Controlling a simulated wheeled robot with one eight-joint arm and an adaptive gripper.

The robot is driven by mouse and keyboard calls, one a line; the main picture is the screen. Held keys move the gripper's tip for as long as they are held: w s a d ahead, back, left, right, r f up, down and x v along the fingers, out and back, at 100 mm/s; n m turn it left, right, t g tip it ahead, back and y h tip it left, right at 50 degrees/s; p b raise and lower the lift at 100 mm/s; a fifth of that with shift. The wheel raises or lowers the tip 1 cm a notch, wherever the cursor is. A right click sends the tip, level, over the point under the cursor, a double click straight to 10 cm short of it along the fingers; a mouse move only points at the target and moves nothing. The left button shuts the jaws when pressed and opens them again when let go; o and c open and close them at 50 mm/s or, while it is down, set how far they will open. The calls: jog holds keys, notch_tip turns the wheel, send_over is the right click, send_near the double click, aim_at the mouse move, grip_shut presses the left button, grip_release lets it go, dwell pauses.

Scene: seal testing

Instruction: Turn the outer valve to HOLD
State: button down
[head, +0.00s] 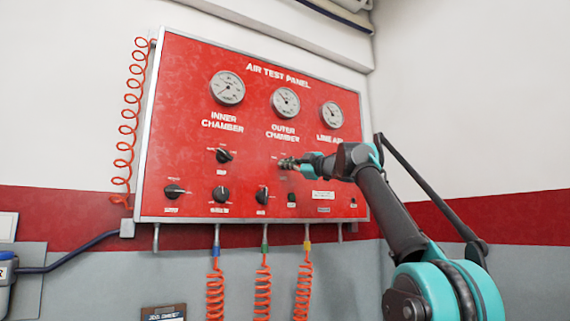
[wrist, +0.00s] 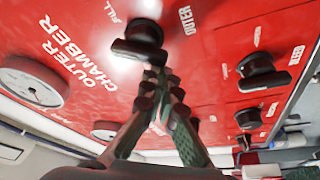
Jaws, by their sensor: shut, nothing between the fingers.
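The outer valve (wrist: 140,38) is a black knob with a bar handle on the red panel, at the top of the wrist view. "FILL" is printed to its upper left and "OUTER" to its right. Its other position marks are too blurred to read, and I cannot tell which mark it points at. My gripper (wrist: 157,76) is shut and empty, with its fingertips together just below the knob's bar in the wrist view, touching or very near it.
The red air test panel (head: 180,110) carries several gauges, such as the outer chamber gauge (head: 286,102). The inner valve (head: 223,156) is left of my gripper. A lower row holds more knobs, one (head: 262,195) close below. Coiled orange hoses (head: 263,290) hang beneath.

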jog(key=n, duration=0.1)
jog(key=n+g, duration=0.1)
jog(key=n, duration=0.1)
jog(key=f+n, duration=0.1)
jog(key=shift+w+d+f+n+g, duration=0.1)
jog(key=shift+w+d+n+g, duration=0.2)
jog(key=shift+d, duration=0.1)
jog(key=shift+d+f, duration=0.1)
jog(key=shift+d, duration=0.05)
dwell(0.3)
